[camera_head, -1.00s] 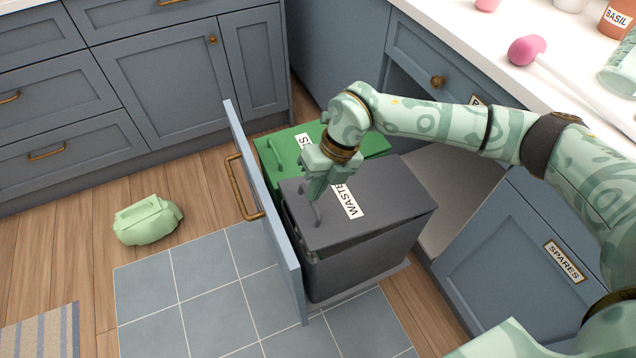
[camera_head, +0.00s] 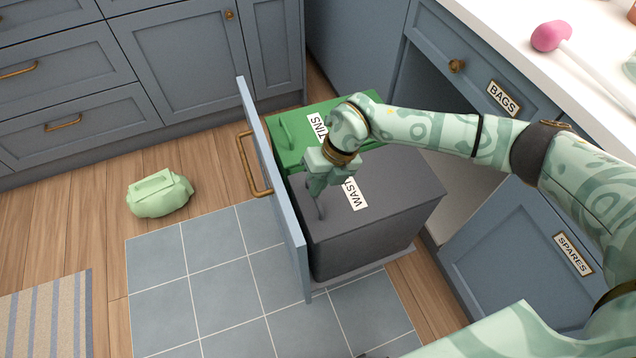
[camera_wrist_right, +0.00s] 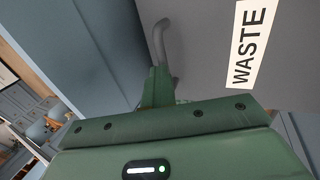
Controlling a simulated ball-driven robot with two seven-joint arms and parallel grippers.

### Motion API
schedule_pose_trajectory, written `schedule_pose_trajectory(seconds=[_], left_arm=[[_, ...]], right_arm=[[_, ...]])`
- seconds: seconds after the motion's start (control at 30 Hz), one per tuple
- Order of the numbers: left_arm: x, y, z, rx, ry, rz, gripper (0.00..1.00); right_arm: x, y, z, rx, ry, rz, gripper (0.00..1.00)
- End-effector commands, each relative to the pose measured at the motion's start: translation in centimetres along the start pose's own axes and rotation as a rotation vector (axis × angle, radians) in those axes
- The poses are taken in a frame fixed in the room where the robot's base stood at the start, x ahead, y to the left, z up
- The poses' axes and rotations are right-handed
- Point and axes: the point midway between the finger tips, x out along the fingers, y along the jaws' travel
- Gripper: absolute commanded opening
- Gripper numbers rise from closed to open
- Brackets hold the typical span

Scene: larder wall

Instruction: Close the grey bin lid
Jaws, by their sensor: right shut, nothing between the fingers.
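The grey bin (camera_head: 360,245) stands in the pulled-out drawer. Its grey lid (camera_head: 400,195), with a WASTE label (camera_head: 354,194), lies flat on the bin with no gap showing along the front edge. Whether the fingers touch the lid is unclear. My left gripper is out of view.
The green bin (camera_head: 290,150) with a TINS label stands behind the grey one. The drawer front (camera_head: 272,190) with a brass handle stands at their left. A tied green bag (camera_head: 160,194) lies on the wooden floor. A SPARES door (camera_head: 530,240) hangs open at right.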

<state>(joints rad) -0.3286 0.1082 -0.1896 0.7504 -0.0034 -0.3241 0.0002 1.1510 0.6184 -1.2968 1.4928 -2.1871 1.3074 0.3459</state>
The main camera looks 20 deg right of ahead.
Motion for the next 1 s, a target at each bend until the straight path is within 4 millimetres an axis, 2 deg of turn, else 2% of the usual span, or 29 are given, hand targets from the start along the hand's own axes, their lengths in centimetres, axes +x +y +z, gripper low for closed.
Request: schedule_pose_trajectory(seconds=[0.07, 0.27, 0.4, 0.6, 0.77, 1.0], left_arm=[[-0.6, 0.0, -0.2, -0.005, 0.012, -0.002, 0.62], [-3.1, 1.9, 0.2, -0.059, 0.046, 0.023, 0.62], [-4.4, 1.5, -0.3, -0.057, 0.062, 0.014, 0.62], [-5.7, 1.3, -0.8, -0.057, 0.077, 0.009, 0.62], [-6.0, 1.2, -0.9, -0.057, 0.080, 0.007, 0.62], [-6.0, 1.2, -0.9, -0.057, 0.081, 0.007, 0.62]], right_arm=[[-0.5, -0.6, -0.4, 0.007, 0.007, -0.014, 0.00], [-6.1, 0.0, -0.1, 0.005, -0.013, -0.005, 0.00], [-9.4, 0.8, -0.1, 0.002, -0.012, -0.003, 0.00], [-13.1, 1.5, 0.0, 0.004, -0.008, -0.001, 0.00], [-14.2, 1.7, -0.1, 0.003, -0.006, 0.000, 0.00], [-14.2, 1.7, -0.1, 0.004, -0.004, 0.001, 0.00]])
